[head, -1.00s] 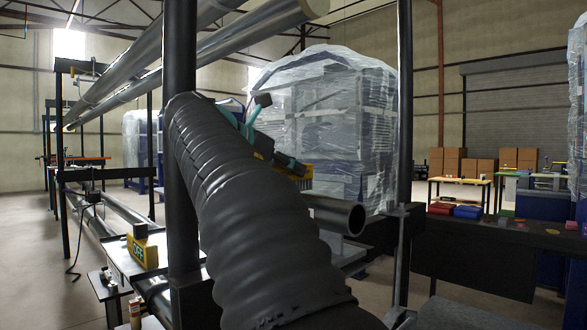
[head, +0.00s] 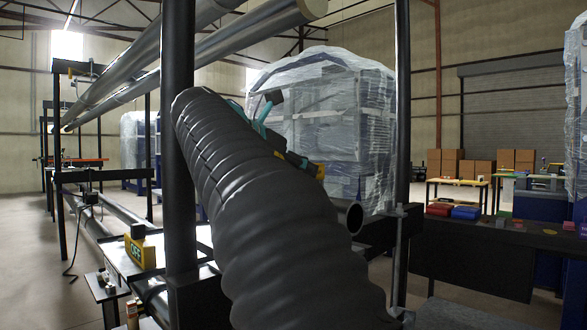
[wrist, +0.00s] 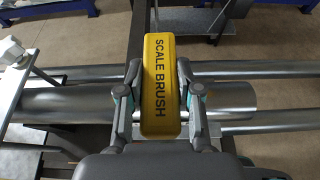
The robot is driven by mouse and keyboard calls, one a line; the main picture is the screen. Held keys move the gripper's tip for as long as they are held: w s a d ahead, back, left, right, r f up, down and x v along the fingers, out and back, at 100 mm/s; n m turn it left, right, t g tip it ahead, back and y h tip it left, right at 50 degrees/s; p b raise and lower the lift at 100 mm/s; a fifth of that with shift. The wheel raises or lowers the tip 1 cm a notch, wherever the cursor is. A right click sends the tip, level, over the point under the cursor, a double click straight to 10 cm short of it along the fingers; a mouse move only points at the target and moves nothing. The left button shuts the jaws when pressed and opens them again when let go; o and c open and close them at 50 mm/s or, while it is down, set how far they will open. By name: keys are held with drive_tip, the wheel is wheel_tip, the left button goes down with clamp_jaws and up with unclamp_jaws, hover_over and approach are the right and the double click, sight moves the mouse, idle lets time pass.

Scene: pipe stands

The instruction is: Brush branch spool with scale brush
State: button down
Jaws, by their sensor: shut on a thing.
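The scale brush (wrist: 158,85) is a yellow block with black "SCALE BRUSH" lettering, upright in the middle of the wrist view. My gripper (wrist: 160,100) is shut on it, with a finger on each side. In the head view, my gripper (head: 292,158) shows beyond my dark ribbed arm, with a bit of the yellow brush (head: 320,171) at its end. A grey pipe, seemingly the branch spool (wrist: 228,98), lies crosswise below the brush; its open end (head: 354,218) shows in the head view. The brush hides part of the pipe, and I cannot tell whether they touch.
Dark upright posts (head: 178,140) and (head: 402,120) stand close by my arm. Long silver pipes (head: 230,50) run overhead. A yellow box marked "OFF" (head: 140,252) sits on a stand at left. A dark bench (head: 470,255) with small coloured items is at right.

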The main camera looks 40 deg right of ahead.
drive_tip(key=shift+s+d+f, duration=0.1)
drive_tip(key=shift+s, duration=0.95)
drive_tip(key=shift+s+d, duration=0.1)
drive_tip(key=shift+s, duration=0.95)
drive_tip(key=shift+r+p, duration=0.3)
drive_tip(key=shift+r, duration=0.8)
